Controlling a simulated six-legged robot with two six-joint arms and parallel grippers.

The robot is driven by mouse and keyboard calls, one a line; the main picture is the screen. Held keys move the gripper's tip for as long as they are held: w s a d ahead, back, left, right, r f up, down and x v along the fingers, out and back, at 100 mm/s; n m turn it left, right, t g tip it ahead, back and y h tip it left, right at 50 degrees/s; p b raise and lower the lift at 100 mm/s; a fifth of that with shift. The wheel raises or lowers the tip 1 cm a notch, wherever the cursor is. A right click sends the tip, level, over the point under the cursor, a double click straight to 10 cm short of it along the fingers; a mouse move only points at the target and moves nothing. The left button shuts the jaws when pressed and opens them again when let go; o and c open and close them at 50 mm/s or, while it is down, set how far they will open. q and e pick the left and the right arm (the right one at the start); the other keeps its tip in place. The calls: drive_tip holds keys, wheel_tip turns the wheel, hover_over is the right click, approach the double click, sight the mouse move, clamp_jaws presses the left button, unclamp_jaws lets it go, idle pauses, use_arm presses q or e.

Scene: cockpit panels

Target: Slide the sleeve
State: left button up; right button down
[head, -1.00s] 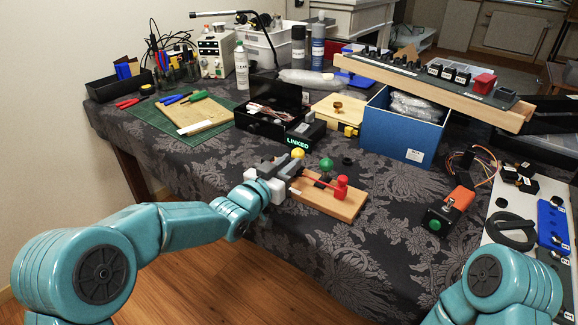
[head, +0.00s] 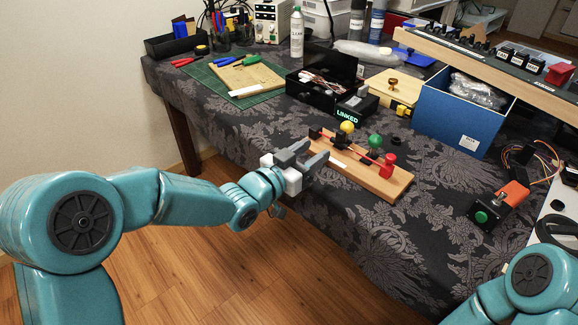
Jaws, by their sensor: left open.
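A wooden board (head: 376,180) lies on the dark patterned cloth near the table's front edge. A thin red rod (head: 364,155) runs along it toward a red knobbed post (head: 388,165) at the right end. A yellow ball (head: 347,127) sits over a black block (head: 341,142), and a green ball (head: 375,142) stands farther right. I cannot tell which part is the sleeve. My left gripper (head: 316,152) is at the board's left end, its grey fingers apart, with nothing seen between them. My right arm shows at the lower right; its gripper is out of view.
Behind the board are a black box with a "LINKED" display (head: 348,115), a cream box (head: 392,90) and a blue bin (head: 455,118). A black box with a green button (head: 482,216) stands to the right. Cloth in front of the board is clear.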

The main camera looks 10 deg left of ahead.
use_arm(q)
drive_tip(key=v, duration=0.7)
drive_tip(key=shift+s+a, duration=0.25)
